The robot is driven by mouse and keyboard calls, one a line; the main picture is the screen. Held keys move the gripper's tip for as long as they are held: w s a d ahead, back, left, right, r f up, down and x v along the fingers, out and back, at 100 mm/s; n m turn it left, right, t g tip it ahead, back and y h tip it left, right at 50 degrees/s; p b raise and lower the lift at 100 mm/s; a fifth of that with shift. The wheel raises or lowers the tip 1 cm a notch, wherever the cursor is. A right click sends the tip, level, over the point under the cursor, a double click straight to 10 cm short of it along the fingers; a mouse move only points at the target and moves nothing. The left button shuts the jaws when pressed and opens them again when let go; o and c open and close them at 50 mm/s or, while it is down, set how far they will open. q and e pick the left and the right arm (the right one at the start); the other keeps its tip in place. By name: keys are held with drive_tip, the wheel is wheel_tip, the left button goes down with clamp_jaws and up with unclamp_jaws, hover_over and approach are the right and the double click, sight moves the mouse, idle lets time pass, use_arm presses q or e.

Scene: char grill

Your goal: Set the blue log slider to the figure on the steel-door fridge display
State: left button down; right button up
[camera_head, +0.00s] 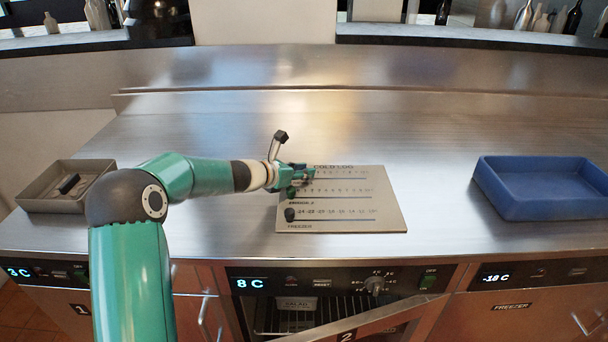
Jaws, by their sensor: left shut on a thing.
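The log board (390,216), headed COLD LOG, lies flat on the steel counter with rows of printed figures and slider tracks. My left gripper (303,178) is over the upper left of the board, shut on a slider at the upper rows. The fingers hide most of that slider, and I cannot make out its colour. A dark slider (290,214) sits at the left end of the bottom row, marked FREEZER. The fridge displays below read 3 C (18,272) at left, 8 C (249,283) in the middle and -18 C (496,279) at right. My right gripper is not in view.
A grey tray (40,203) with a dark block (69,184) stands at the left. A blue tray (545,208) stands at the right. The middle fridge door (375,325), marked 2, is ajar. The counter between the board and the blue tray is clear.

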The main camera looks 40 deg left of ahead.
use_arm(q)
drive_tip(key=shift+s+a, duration=0.1)
drive_tip(key=shift+a, duration=0.05)
drive_tip(key=c, duration=1)
unclamp_jaws()
drive_tip(key=shift+o, duration=0.2)
drive_tip(key=shift+s+r, duration=0.25)
drive_tip(key=shift+s, duration=0.2)
drive_tip(key=v, duration=1.1)
drive_tip(key=shift+f, duration=0.15)
